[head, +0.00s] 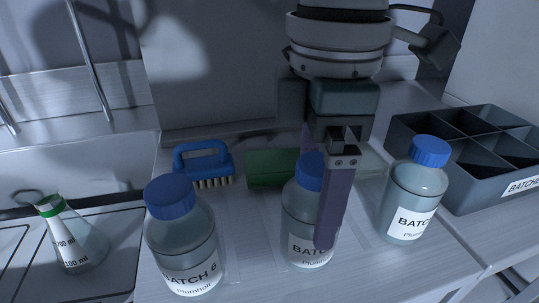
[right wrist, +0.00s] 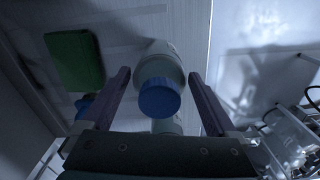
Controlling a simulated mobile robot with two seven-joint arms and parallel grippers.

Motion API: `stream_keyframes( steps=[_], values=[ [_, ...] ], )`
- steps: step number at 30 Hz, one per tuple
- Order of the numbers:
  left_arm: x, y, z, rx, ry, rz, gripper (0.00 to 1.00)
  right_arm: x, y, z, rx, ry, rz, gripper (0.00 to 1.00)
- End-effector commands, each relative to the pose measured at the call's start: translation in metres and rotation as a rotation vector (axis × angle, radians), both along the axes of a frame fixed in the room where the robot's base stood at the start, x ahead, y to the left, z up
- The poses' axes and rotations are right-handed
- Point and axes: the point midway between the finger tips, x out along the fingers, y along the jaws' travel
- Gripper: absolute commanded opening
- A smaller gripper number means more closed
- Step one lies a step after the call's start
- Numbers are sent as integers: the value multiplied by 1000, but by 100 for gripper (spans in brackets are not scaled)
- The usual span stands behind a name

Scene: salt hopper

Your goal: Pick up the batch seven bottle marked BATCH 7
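Three clear bottles with blue caps stand on the pale counter. The left bottle (head: 181,240) reads BATCH 6. The middle bottle (head: 297,220) shows "BATC"; my finger hides the rest. The right bottle (head: 413,195) shows "BATC" too, its number turned out of sight. No 7 is readable. My right gripper (head: 322,195) points down at the middle bottle, one finger crossing in front of it. In the right wrist view, the gripper (right wrist: 160,80) is open, with a capped bottle (right wrist: 160,65) between its fingers and visible gaps either side. My left gripper is not in view.
A grey divided crate (head: 455,185) stands at the right. A blue brush (head: 203,165) and a green block (head: 270,168) lie behind the bottles. A flask with a green collar (head: 72,240) stands at the left. Bare counter shows between the left and middle bottles.

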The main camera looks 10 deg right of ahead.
Motion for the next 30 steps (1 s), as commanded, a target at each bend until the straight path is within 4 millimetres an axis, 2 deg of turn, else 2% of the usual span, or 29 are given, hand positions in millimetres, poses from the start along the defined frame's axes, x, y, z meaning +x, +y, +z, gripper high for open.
stream_keyframes(
  steps=[2,24,30],
  values=[
    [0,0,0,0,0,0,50,0,0,0,0,0,0,83],
    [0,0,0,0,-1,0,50,0,0,1,1,-1,0,0],
    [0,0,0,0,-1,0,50,0,0,1,2,-2,0,0]
  ],
)
